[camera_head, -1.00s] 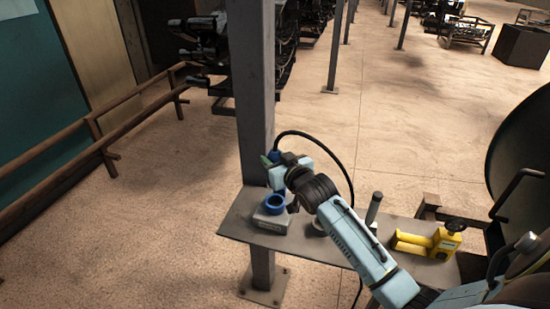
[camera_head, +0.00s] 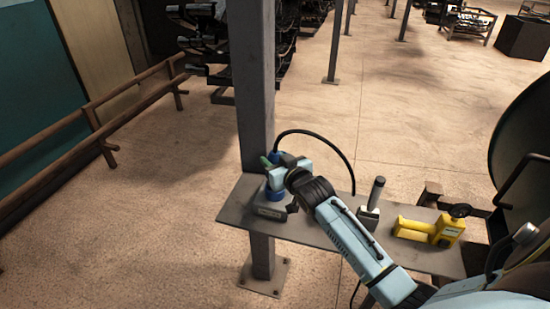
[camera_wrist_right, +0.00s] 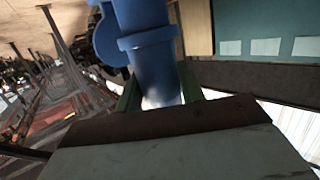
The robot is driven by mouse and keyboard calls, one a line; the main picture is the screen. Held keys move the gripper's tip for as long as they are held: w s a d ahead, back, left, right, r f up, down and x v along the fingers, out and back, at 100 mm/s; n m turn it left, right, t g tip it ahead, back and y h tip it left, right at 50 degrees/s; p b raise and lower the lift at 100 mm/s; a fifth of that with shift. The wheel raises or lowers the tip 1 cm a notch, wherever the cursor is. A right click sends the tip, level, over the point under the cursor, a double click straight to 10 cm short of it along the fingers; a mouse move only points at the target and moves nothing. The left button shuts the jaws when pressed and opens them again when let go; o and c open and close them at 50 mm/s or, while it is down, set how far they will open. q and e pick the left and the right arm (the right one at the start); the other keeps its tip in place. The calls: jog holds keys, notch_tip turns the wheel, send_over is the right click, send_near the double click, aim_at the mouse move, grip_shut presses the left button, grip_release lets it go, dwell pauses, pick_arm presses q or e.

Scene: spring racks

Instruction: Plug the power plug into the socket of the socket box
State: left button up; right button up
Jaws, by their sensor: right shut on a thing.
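The power plug (camera_head: 275,155) is blue, with a black cable arching to the right. My right gripper (camera_head: 268,164) is shut on it, above the shelf by the grey post. In the right wrist view the blue plug (camera_wrist_right: 150,50) sits between green finger pads, its lower end partly hidden by the gripper body. The socket box (camera_head: 270,212) is a grey block on the shelf's left end. Its blue round socket (camera_head: 275,196) shows just under my gripper, which partly covers it. I cannot tell whether plug and socket touch. My left gripper is not in view.
The narrow grey shelf (camera_head: 320,232) surrounds the post (camera_head: 256,100), close behind my gripper. A grey upright-handled tool (camera_head: 370,208) and a yellow device (camera_head: 428,231) stand to the right on it. A wooden rail (camera_head: 90,140) runs at the left, with open floor between.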

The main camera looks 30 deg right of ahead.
jog(key=shift+p, duration=0.9)
dwell(1.6)
jog(key=shift+f+b, duration=1.5)
jog(key=shift+f, duration=0.85)
jog(key=o, duration=1.1)
jog(key=shift+o, duration=0.2)
jog(key=v, duration=1.3)
jog(key=shift+s+p, duration=0.25)
jog(key=shift+p, duration=0.05)
